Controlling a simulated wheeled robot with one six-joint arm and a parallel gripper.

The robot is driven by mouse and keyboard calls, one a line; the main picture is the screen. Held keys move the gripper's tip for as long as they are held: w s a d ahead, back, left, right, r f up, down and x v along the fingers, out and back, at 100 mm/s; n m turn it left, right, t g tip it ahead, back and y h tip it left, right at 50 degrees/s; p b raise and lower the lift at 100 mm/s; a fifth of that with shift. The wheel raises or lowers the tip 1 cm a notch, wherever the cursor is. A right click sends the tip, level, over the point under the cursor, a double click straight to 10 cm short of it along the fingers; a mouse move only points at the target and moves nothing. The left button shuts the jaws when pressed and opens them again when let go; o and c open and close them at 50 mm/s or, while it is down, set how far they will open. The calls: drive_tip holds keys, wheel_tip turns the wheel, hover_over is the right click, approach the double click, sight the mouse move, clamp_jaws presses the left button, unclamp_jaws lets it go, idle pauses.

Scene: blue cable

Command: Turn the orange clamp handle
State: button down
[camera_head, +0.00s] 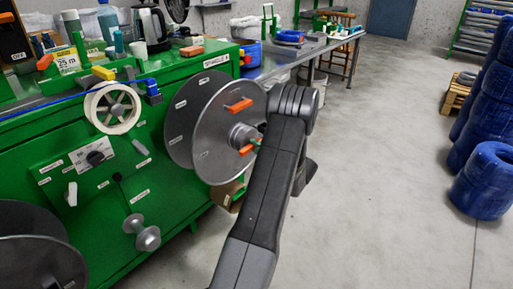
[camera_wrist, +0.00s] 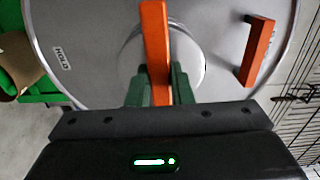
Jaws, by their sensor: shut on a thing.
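The orange clamp handle (camera_wrist: 154,40) is an upright bar across the middle of the grey reel in the wrist view. My gripper (camera_wrist: 160,88) has its two dark green fingers shut on the lower part of the handle, one on each side. In the head view the orange clamp handle (camera_head: 249,147) shows at the hub (camera_head: 241,134) of the grey reel (camera_head: 201,125). My arm in front hides my gripper there. A second orange handle (camera_wrist: 257,52) sits on the reel face to the right in the wrist view, apart from my fingers; it also shows in the head view (camera_head: 239,105).
The green machine (camera_head: 160,185) stands left of my arm, with a white spool (camera_head: 112,107) and a blue cable (camera_head: 50,107) along its top. A metal bench (camera_head: 275,66) stands behind. Blue coils (camera_head: 484,180) are stacked at right. The floor between is clear.

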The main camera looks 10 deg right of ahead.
drive_tip(key=shift+n, duration=0.4)
drive_tip(key=shift+w+d+f+n+b, duration=0.2)
drive_tip(key=shift+n+b, duration=0.95)
drive_tip(key=shift+n, duration=1.65)
drive_tip(key=shift+d+f+n+b, duration=0.1)
drive_tip(key=shift+f+n+b, duration=0.15)
drive_tip(key=shift+n+b, duration=1.75)
drive_tip(key=shift+w+d+f+n+b, duration=0.15)
drive_tip(key=shift+f+n+b, duration=0.15)
drive_tip(key=shift+n, duration=3.3)
drive_tip(key=shift+r, duration=0.1)
drive_tip(key=c, duration=1.3)
unclamp_jaws()
drive_tip(key=shift+d, duration=0.1)
